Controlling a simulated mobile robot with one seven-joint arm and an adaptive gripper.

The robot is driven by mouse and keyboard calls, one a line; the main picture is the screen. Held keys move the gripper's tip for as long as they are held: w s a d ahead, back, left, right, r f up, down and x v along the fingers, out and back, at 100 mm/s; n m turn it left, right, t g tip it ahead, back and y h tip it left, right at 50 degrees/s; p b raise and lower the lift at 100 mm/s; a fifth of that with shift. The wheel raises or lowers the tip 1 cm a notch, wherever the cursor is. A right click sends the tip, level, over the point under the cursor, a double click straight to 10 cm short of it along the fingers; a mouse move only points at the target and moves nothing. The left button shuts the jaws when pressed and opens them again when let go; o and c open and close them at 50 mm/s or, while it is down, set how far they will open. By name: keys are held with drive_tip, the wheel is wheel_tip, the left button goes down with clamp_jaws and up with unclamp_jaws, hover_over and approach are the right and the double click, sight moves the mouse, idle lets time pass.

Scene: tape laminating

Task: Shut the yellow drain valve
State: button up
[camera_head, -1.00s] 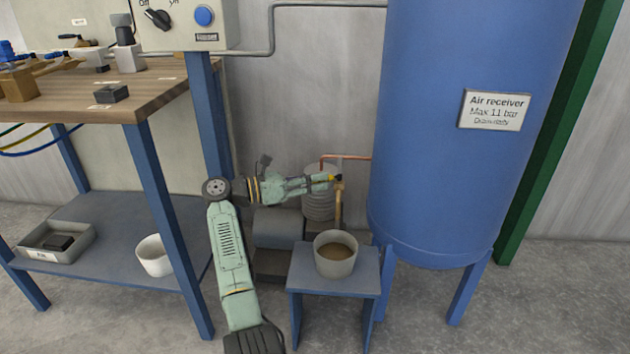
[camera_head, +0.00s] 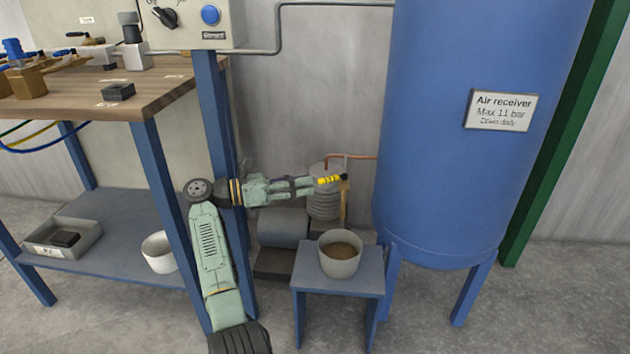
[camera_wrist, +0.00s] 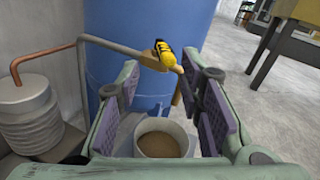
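The yellow valve handle (camera_wrist: 166,56), dark at its ends, sits on a brass fitting (camera_wrist: 150,53) ahead of my gripper in the wrist view. In the head view the handle (camera_head: 330,180) lies roughly level, at the top of the brass drain pipe (camera_head: 344,203). My gripper (camera_head: 313,184) is just left of it, level with it. In the wrist view my gripper (camera_wrist: 161,62) is open, with its purple pads wide apart and nothing between them. The handle shows beyond the fingertips; I cannot tell whether a finger touches it.
A pot of brown liquid (camera_head: 340,258) stands on a small blue-grey stand (camera_head: 337,282) below the valve. The blue air receiver (camera_head: 466,150) rises at right. A ribbed grey cylinder (camera_head: 324,202) with a copper pipe (camera_head: 352,156) is behind. The workbench (camera_head: 165,98) is at left.

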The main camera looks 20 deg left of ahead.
drive_tip(key=shift+v, duration=0.95)
drive_tip(key=shift+c, duration=0.5)
